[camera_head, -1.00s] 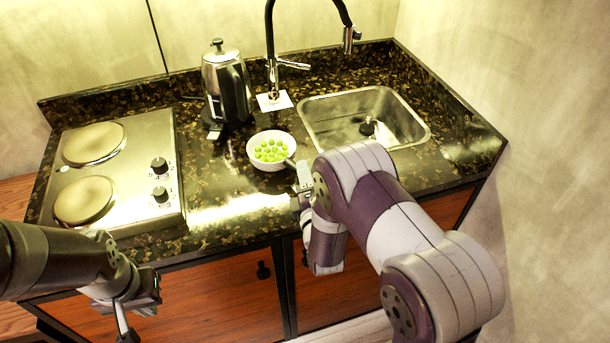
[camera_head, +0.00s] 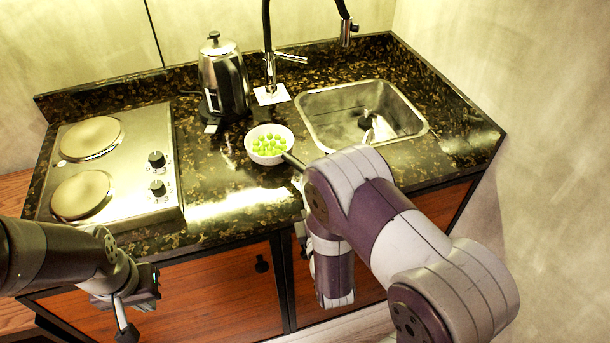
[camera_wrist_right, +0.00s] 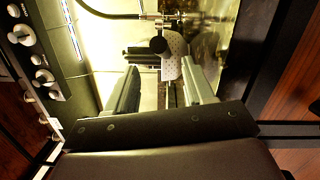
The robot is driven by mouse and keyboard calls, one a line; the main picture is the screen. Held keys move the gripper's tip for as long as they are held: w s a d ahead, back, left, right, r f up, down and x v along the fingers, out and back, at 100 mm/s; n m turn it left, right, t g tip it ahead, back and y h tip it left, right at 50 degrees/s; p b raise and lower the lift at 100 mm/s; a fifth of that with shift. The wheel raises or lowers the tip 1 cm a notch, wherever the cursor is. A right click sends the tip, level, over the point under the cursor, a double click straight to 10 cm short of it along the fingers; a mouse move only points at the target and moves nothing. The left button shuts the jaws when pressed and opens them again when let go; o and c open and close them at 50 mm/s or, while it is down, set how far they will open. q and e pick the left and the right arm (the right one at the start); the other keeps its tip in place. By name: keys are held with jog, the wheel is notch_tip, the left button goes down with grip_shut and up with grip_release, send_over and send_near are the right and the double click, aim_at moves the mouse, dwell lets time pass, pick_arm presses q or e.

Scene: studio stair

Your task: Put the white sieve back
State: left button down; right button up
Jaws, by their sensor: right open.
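The white sieve (camera_head: 252,153) stands on the dark stone counter and holds several round green items. Its dark handle (camera_head: 293,160) points towards my right arm. In the right wrist view the sieve (camera_wrist_right: 174,48) shows its perforated white side beyond my right gripper's fingers, with the round handle end (camera_wrist_right: 158,45) in front of it. My right gripper (camera_wrist_right: 160,90) is open, with nothing held between its fingers. In the head view my right forearm hides most of that gripper. My left gripper (camera_head: 138,305) hangs before the cabinet front at lower left; its finger gap is unclear.
A steel kettle (camera_head: 224,82) stands behind the sieve. A two-plate hob (camera_head: 125,160) is at the left and a sink (camera_head: 345,110) with a black tap (camera_head: 268,40) at the right. The counter's front edge lies close to my right arm.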

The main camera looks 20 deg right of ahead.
jog(key=s, duration=0.4)
jog(key=shift+a, duration=0.2)
